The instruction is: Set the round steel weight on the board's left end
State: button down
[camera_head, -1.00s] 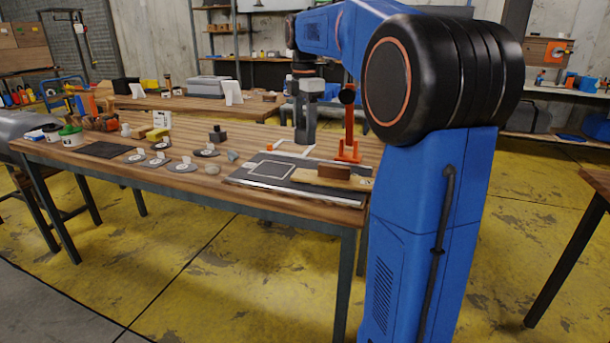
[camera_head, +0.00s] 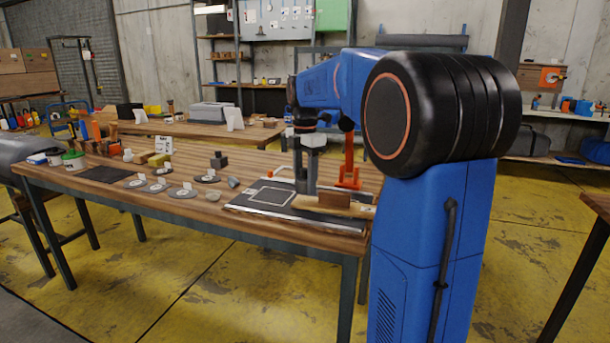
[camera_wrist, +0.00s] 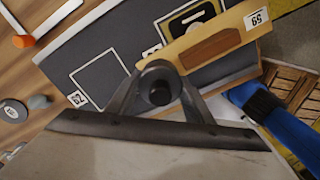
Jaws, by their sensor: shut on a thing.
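The board (camera_head: 362,211) is a pale wooden strip with a brown block (camera_head: 334,201) on it, lying on a dark mat. It also shows in the wrist view (camera_wrist: 182,47), with a "59" tag at its far end. My gripper (camera_head: 306,188) is low at the board's left end. In the wrist view my gripper (camera_wrist: 158,90) is shut on a dark round weight (camera_wrist: 160,93), which sits between the fingers close to that end. I cannot tell whether the weight touches the board. The fingers hide part of the weight.
The dark mat (camera_head: 250,206) has white outlined squares. An orange stand (camera_head: 348,174) rises behind the board.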

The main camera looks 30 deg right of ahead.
aim_at(305, 189)
jog(key=shift+f, duration=1.4)
jog(key=c, duration=0.9)
grip_release()
jog(key=shift+f, duration=0.15)
notch_tip(305, 189, up, 12)
jog(key=shift+r, duration=0.15)
jog(key=s+a+f+m+t, duration=0.1)
jog(key=s+a+f+m, duration=0.4)
jog(key=s, duration=0.5)
jog(key=s+a+f+m+t, duration=0.2)
jog(key=s+a+f+m, duration=0.3)
jog(key=s+f, duration=0.5)
jog(key=s+a+f+m+t, duration=0.1)
jog(key=s+a+f+m, duration=0.4)
jog(key=s, duration=0.5)
jog(key=shift+s+a+f+m+t, duration=0.1)
jog(key=shift+a+f+m+t, duration=0.1)
jog(key=shift+f+m, duration=0.6)
jog(key=shift+s+a+f+m+t, duration=0.1)
jog(key=shift+a+f+m+t, duration=0.1)
jog(key=shift+f+m, duration=0.55)
